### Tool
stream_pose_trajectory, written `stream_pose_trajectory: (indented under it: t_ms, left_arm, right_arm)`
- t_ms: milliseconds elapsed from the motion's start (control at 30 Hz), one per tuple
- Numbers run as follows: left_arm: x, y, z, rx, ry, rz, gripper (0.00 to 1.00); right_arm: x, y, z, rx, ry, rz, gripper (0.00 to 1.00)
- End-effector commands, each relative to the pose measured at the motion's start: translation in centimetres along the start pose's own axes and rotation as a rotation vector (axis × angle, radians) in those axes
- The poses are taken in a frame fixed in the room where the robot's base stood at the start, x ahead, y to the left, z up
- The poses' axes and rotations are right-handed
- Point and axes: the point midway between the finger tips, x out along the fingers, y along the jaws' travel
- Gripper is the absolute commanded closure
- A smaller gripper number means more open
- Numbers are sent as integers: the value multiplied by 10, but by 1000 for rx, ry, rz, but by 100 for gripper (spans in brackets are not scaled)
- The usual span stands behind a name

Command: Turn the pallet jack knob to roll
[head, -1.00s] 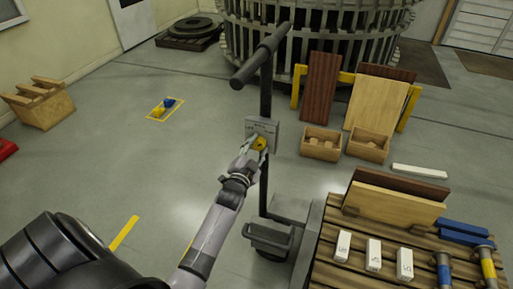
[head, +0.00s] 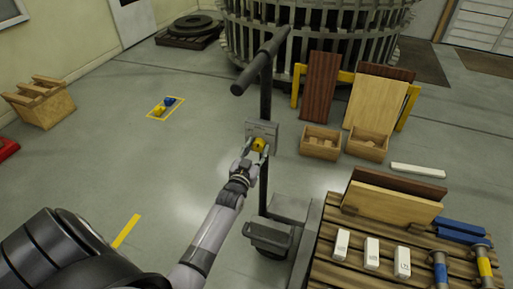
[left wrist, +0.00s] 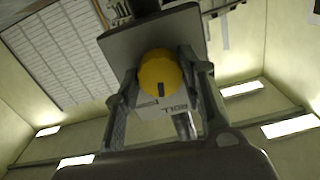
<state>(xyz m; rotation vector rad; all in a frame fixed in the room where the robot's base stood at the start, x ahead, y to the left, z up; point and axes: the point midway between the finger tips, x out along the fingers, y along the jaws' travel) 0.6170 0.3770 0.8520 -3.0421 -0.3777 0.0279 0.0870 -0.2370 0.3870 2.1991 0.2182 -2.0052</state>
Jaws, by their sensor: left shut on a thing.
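The yellow round knob (head: 259,144) sits on a grey plate (head: 262,129) on the pallet jack's dark upright post (head: 266,93). In the left wrist view the knob (left wrist: 163,77) has a short dark mark on its lower front. The word ROLL shows on the plate just beneath it; the plate's other markings are hidden or unreadable. My left gripper (head: 257,150) is shut on the knob, with one finger on each side; the fingers (left wrist: 160,72) also show in the left wrist view. My right gripper is not in view.
The jack's crossbar handle (head: 262,60) rises above the plate. A slatted wooden pallet (head: 325,262) at lower right carries boards, white blocks and rollers. Wooden bins (head: 320,145) stand behind. The floor left of the post is mostly clear.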

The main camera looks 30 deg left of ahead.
Motion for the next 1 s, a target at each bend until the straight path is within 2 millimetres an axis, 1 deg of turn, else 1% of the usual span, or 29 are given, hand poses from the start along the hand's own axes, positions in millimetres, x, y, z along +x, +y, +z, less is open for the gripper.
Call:
stream_pose_trajectory:
  t_ms: [200, 400, 633, 967, 1000]
  left_arm:
    - [0, 0, 0, -132, -3, 2, 90]
    - [0, 0, 0, -203, -4, 2, 90]
    - [0, 0, 1, -234, -4, 2, 90]
    - [0, 0, 1, -235, -4, 2, 90]
    - [0, 0, 1, -235, -4, 2, 61]
  right_arm:
    - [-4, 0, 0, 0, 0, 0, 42]
    - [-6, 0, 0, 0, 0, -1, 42]
    - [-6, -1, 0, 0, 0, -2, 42]
    - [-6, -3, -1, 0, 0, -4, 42]
    - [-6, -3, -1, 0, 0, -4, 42]
